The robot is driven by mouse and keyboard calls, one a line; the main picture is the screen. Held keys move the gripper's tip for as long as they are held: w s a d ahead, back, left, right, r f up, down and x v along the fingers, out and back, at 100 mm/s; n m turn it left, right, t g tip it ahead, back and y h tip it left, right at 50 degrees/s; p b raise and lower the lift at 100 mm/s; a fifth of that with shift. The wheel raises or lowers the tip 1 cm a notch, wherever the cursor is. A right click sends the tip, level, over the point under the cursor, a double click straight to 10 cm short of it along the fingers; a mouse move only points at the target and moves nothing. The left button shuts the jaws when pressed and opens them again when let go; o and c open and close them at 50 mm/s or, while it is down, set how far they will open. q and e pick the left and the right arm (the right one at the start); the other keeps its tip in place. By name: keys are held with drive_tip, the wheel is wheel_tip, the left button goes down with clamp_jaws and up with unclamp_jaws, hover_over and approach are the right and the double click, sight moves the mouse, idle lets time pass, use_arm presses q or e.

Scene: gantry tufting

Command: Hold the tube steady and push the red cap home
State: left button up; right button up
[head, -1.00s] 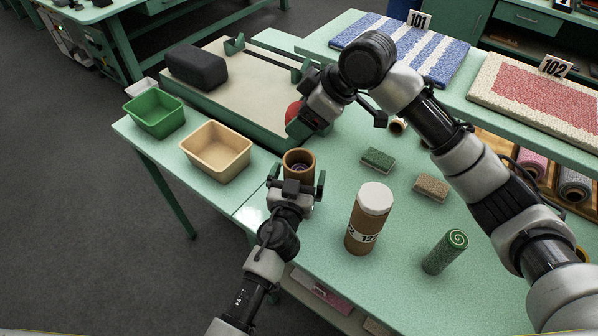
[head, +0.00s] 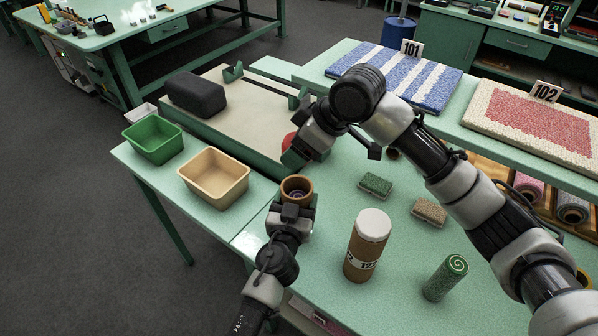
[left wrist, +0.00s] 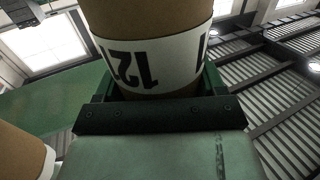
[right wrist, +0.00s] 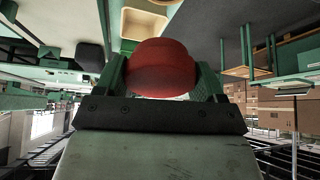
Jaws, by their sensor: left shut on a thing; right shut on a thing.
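The brown tube (head: 297,187) stands upright with its open end up, and a dark rolled thing shows inside it. My left gripper (head: 291,207) is shut around it. In the left wrist view the tube (left wrist: 150,20) has a white label band with printed digits between the fingers. My right gripper (head: 293,155) is shut on the red cap (head: 288,140), above and behind the tube. In the right wrist view the red cap (right wrist: 160,68) sits between the green fingers. The cap and the tube are apart.
A second tube with a white cap (head: 367,245) and a green roll (head: 445,278) stand at the right. Two brushes or sponges (head: 376,185) lie behind them. A tan bin (head: 214,176) and a green bin (head: 153,141) stand at the left.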

sight(297, 179)
drive_tip(key=m+h, duration=0.1)
drive_tip(key=f+m+h, duration=0.1)
drive_tip(key=m, duration=0.1)
drive_tip(key=m+t+h, duration=0.1)
drive_tip(key=shift+a+f+m, duration=0.4)
drive_tip(key=m, duration=0.1)
drive_tip(key=m+h, duration=0.1)
drive_tip(key=m, duration=0.1)
drive_tip(key=shift+w+f+h, duration=0.1)
drive_tip(key=shift+f+h, duration=0.2)
drive_tip(key=shift+f, duration=0.1)
drive_tip(key=m, duration=0.1)
drive_tip(key=m+h, duration=0.1)
drive_tip(key=m, duration=0.1)
drive_tip(key=shift+f, duration=3.05)
drive_tip(key=shift+d+f+g, duration=0.1)
drive_tip(key=shift+f+g, duration=0.2)
drive_tip(key=shift+f, duration=0.3)
drive_tip(key=o, duration=1)
drive_tip(key=shift+r, duration=0.15)
drive_tip(key=v, duration=1.1)
drive_tip(key=shift+r, duration=0.4)
